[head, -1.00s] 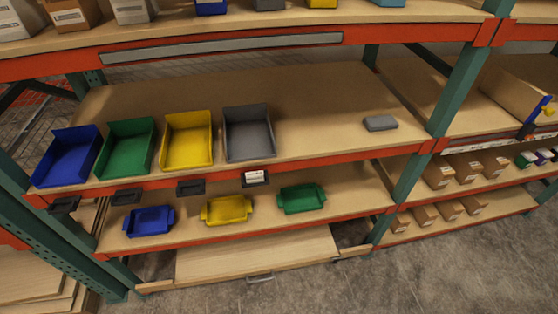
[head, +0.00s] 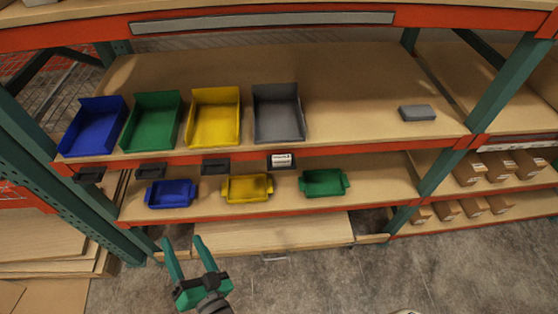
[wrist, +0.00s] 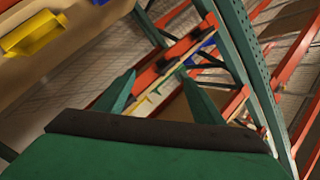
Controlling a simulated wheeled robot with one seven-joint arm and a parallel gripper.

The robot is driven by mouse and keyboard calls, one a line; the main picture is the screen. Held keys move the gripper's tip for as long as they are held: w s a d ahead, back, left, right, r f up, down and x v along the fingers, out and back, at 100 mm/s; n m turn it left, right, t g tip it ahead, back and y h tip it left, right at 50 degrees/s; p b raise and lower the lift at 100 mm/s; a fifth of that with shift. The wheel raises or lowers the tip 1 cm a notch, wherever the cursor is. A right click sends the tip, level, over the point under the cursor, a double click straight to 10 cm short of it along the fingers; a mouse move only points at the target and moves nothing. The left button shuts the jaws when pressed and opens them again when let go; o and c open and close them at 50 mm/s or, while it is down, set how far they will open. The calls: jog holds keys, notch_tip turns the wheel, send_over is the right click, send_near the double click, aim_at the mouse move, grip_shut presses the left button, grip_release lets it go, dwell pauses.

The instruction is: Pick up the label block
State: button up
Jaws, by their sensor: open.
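A small white label block (head: 282,160) with dark print sits in a dark holder on the red shelf edge, below the grey bin. My gripper (head: 186,240) is in the lower left of the head view, with its two green fingers spread and nothing between them. It is in front of the rack, below and to the left of the label block, well apart from it. In the wrist view my gripper (wrist: 160,88) also shows spread and empty fingers, and I cannot make out the label block there.
Blue (head: 95,128), green (head: 153,122), yellow (head: 214,118) and grey (head: 279,115) bins stand on the shelf. Empty dark holders (head: 215,167) line its edge. Small blue, yellow and green trays (head: 324,183) stand below. A grey block (head: 417,112) lies at right; the shelf around it is clear.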

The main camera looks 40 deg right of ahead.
jog(key=w+d+r+n+g+y, duration=0.1)
jog(key=w+d+r+n+y, duration=0.2)
jog(key=w+r, duration=0.75)
jog(key=w+d+r+n+g+y, duration=0.15)
jog(key=w+r+y, duration=0.45)
jog(key=r, duration=0.7)
jog(key=m+g+h, duration=0.1)
jog(key=g+h, duration=1)
send_near(282, 157)
jog(key=shift+m, duration=0.25)
jog(key=x, duration=0.8)
jog(key=shift+f, duration=0.1)
